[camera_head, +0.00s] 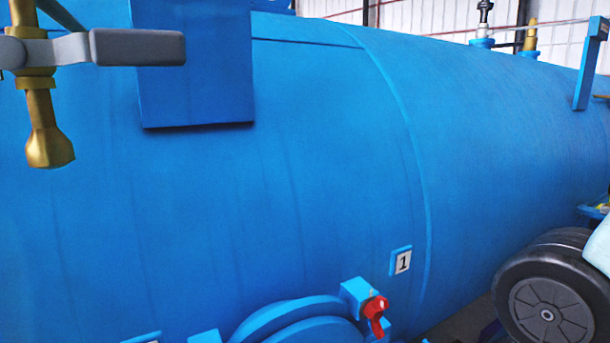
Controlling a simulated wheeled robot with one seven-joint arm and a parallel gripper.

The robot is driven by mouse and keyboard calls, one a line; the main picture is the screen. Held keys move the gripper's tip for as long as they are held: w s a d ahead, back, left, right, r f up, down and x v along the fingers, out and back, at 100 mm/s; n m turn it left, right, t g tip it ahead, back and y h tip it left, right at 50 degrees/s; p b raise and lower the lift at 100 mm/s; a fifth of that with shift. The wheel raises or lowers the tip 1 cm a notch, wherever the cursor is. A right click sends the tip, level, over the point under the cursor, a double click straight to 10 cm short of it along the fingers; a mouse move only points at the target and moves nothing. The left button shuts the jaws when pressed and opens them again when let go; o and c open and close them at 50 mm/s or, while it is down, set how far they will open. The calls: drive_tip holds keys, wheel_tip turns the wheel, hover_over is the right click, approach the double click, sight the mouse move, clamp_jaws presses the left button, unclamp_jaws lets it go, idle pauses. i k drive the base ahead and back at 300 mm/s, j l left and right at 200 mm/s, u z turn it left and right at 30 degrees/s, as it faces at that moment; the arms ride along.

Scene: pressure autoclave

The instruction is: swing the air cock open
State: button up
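A brass valve (40,95) with a grey lever handle (137,47) is at the upper left, in front of the large blue vessel (300,190). The lever lies nearly level and points right, across the brass body, whose outlet points down. A small red handle (375,310) sits on a blue block at the bottom, near a plate marked 1 (401,261). I cannot tell from this view which of the two is the air cock. My gripper is not in view.
A blue box (195,75) stands out from the vessel behind the lever's end. A round blue hatch (300,325) is cut off at the bottom edge. Fittings (483,25) rise from the vessel's top at the back right. The vessel's middle face is clear.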

sight(105, 47)
drive_tip(key=u, duration=1.4)
drive_tip(key=k+l+z, duration=0.1)
drive_tip(key=k+z, duration=0.25)
drive_tip(key=k+l+z, duration=0.2)
drive_tip(key=z, duration=0.2)
